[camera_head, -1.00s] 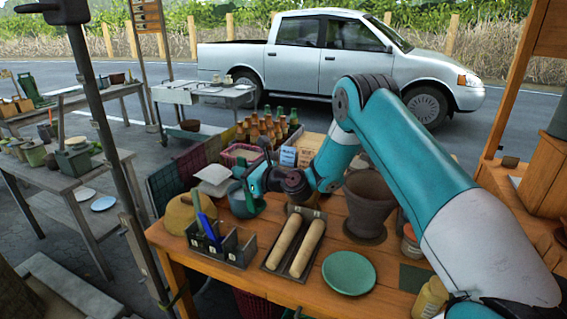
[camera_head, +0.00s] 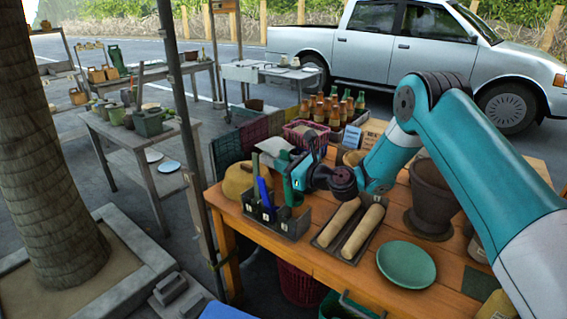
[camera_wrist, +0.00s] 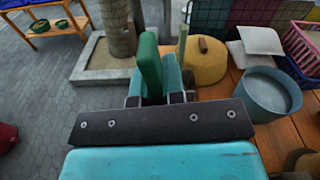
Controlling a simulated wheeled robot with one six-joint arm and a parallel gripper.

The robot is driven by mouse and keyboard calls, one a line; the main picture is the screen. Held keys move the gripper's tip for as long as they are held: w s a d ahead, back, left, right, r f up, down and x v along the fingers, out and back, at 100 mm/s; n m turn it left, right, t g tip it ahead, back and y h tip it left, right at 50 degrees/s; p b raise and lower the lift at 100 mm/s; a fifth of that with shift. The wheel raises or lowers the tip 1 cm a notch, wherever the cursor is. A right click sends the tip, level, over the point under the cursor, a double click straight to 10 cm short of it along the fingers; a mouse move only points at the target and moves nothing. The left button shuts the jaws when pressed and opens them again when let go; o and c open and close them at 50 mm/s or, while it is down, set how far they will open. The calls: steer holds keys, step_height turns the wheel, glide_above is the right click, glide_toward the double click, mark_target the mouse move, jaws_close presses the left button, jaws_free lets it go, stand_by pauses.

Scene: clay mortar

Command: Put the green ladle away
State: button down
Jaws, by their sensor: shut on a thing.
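My gripper (camera_head: 297,178) is shut on the green ladle (camera_head: 288,190), which stands roughly upright at the right part of a dark rack (camera_head: 291,226). The ladle also shows in the wrist view (camera_wrist: 150,62), rising between the teal fingers (camera_wrist: 160,88). A blue utensil (camera_head: 264,192) stands in the rack, left of the ladle. I cannot tell whether the ladle's lower end is inside a compartment or just above or behind it. The rack is hidden in the wrist view.
A yellow-brown domed thing (camera_wrist: 205,64) stands behind the rack, and a blue-grey pot (camera_wrist: 264,94) to its right. Two clay rolls on a tray (camera_head: 349,225), a green plate (camera_head: 406,264) and a dark mortar (camera_head: 430,205) fill the table to the right.

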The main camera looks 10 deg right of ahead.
step_height(320, 180, down, 9)
steer(key=b, duration=0.5)
steer(key=shift+b, duration=0.35)
steer(key=shift+r, duration=0.1)
steer(key=c, duration=1.1)
jaws_free()
